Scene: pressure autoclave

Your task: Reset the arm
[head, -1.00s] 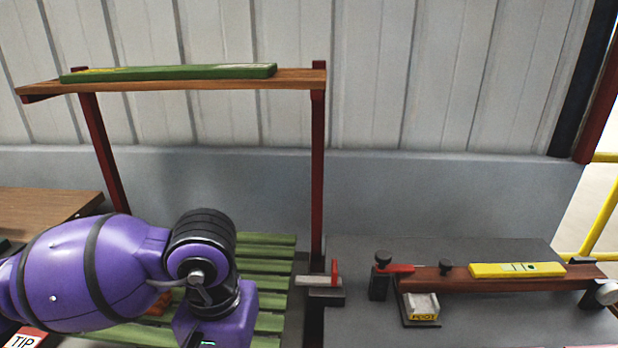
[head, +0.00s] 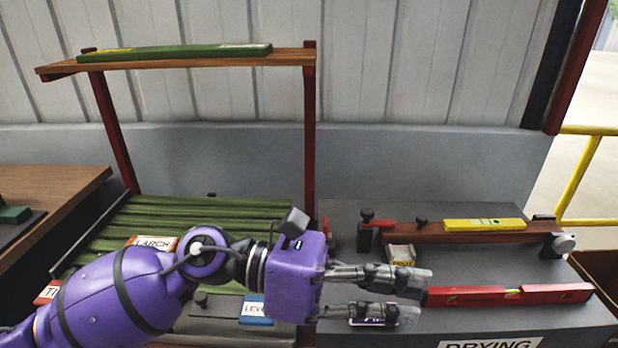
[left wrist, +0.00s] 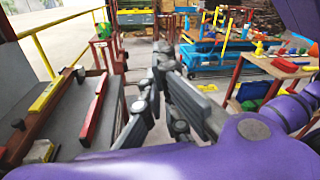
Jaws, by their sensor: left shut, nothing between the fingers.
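My purple left arm comes in from the lower left in the head view and stretches right across the green slatted rack (head: 215,208). Its left gripper (head: 416,296) points right over the grey bench top. The gripper is shut with nothing in it. In the left wrist view, its dark fingers (left wrist: 163,62) show in the middle, with no object held. A red spirit level (head: 545,294) lies just beyond the fingertips in the head view. It also shows left of the fingers in the left wrist view (left wrist: 94,106). My right gripper is in neither view.
A yellow level (head: 485,224) rests on a wooden bar (head: 440,236) on the grey bench. A wooden shelf (head: 190,62) on red posts carries a green plank (head: 175,52). A yellow railing (head: 580,172) stands at the right. The wall is behind.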

